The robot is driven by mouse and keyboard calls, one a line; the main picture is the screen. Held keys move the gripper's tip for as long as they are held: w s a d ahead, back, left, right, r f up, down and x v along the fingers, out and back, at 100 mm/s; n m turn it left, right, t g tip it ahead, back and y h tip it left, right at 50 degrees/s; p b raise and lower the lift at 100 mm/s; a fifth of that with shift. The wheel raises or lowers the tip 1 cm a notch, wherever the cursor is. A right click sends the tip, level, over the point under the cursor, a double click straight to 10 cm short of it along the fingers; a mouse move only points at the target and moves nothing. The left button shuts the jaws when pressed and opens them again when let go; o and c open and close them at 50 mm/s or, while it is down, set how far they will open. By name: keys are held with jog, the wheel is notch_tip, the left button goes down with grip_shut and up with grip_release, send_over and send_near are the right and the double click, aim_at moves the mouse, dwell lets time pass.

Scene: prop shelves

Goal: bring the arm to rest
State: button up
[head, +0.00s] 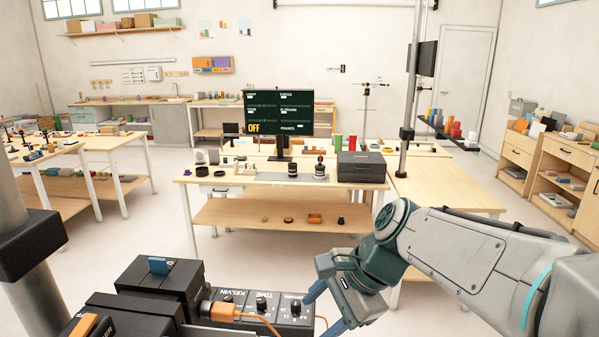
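My arm reaches in from the right side of the head view, its grey-white links bent at a teal joint. My gripper (316,314) is at the lower middle, its two blue fingers pointing down and left. The fingers stand apart, and I see nothing held between them. The fingertips are close to the right end of a black control box (262,310) with several knobs. I cannot tell whether they touch it. The lower finger is partly cut off by the picture's bottom edge.
Beyond is a wooden table (215,178) with a monitor (280,113) reading "OFF" and a black case (361,167). Floor between is clear.

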jog(key=s+d+f+n+t+h, duration=0.1)
jog(key=s+d+f+n+h, duration=0.2)
jog(key=s+d+n, duration=0.1)
jog(key=s+d+f+n+t+h, duration=0.1)
jog(key=s+d+f+n+h, duration=0.2)
jog(key=d+n, duration=0.4)
jog(key=shift+s+d+n+b, duration=0.15)
jog(key=shift+s+n+b, duration=0.2)
jog(key=shift+n, duration=0.35)
